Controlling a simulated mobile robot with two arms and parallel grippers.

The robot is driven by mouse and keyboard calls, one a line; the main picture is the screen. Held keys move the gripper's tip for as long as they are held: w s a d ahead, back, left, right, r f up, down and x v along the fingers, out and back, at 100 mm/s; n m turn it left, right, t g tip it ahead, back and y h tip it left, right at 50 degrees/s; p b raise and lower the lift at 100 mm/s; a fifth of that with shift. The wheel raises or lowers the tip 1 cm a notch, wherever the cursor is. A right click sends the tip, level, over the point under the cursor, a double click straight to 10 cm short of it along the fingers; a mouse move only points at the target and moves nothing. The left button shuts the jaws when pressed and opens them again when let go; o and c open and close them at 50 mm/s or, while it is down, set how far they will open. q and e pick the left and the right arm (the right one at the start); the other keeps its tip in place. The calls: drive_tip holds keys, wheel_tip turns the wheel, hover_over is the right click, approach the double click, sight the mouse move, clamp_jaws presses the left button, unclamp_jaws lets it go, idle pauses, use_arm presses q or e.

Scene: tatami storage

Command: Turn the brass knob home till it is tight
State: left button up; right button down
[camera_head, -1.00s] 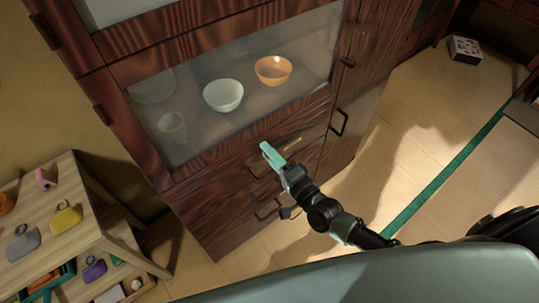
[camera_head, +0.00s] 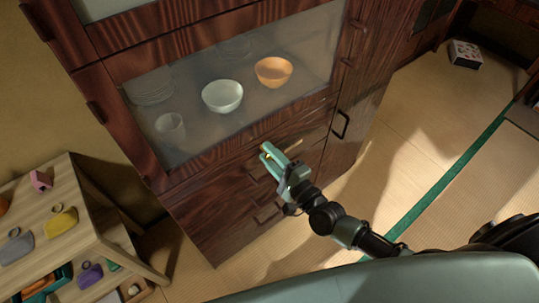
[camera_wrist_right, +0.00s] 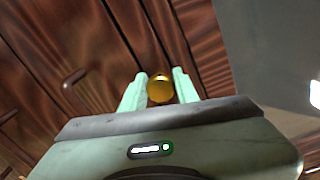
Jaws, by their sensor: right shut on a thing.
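The brass knob (camera_wrist_right: 160,88) is a small round golden piece on the front of the dark wooden cabinet (camera_head: 205,215). In the right wrist view it sits between the two pale green fingers of my right gripper (camera_wrist_right: 160,90). In the head view my right gripper (camera_head: 268,156) reaches the cabinet front below the glass, and only a small glint of the knob shows between its fingers. The right gripper is shut on the knob. I cannot tell how far the knob is screwed in. My left gripper is not in view.
Bar handles (camera_wrist_right: 75,77) stick out of the cabinet front near the gripper, and a dark handle (camera_head: 340,124) is on the side door. Behind the glass stand a white bowl (camera_head: 222,96) and an orange bowl (camera_head: 273,72). A wooden shelf (camera_head: 75,195) holds coloured tags. The tatami at right is mostly clear.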

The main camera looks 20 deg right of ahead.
drive_tip(key=c, duration=1.1)
unclamp_jaws()
drive_tip(key=shift+o, duration=0.2)
drive_tip(key=shift+s, duration=0.1)
drive_tip(key=b+v, duration=0.1)
drive_tip(key=v, duration=0.6)
drive_tip(key=shift+s, duration=0.3)
drive_tip(key=shift+d, duration=0.1)
